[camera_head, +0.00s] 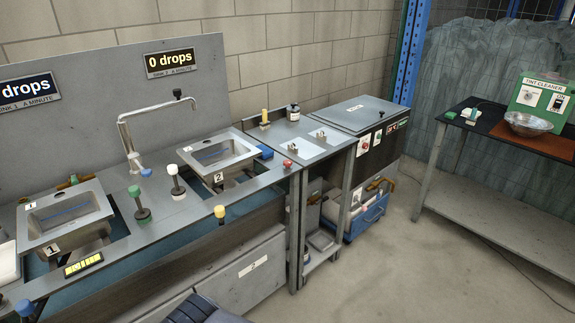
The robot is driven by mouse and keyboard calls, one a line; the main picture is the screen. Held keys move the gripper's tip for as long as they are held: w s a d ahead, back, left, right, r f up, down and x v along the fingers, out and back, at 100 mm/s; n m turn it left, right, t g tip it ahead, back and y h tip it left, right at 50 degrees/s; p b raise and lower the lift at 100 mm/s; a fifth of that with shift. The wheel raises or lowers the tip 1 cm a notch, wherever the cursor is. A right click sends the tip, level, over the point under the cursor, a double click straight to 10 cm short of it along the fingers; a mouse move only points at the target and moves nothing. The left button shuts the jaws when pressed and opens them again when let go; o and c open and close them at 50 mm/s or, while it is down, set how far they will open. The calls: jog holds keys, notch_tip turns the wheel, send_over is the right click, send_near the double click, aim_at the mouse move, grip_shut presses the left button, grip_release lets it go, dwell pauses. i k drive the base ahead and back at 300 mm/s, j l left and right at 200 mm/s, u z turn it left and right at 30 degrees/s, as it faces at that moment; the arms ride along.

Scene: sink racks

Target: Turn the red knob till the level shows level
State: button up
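The red knob (288,163) sits at the front right corner of the steel sink counter, beside the right sink. A black display with yellow bars (83,264) lies near the front edge at left; I cannot tell whether it is the level. The left sink tray (64,221), marked 1, and the right sink tray (222,157), marked 2, each show a blue line inside; they are too small to read for tilt. My gripper is not in view. A dark ribbed part at the bottom edge may be mine.
A tall bent tap (124,124) rises behind. A wall sign (170,62) reads 0 drops. A side table (478,121) stands right, with open floor before it.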

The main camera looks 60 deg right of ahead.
aim_at(288, 163)
jog(key=l+z, duration=0.1)
jog(key=l, duration=0.3)
jog(key=i+l+z, duration=0.1)
jog(key=l, duration=0.25)
jog(key=i+l+z, duration=0.1)
jog(key=l, duration=0.25)
jog(key=i+l+z, duration=0.1)
jog(key=l, duration=0.25)
jog(key=i+l, duration=0.15)
jog(key=l, duration=0.2)
jog(key=i+l+z, duration=0.15)
jog(key=l, duration=0.2)
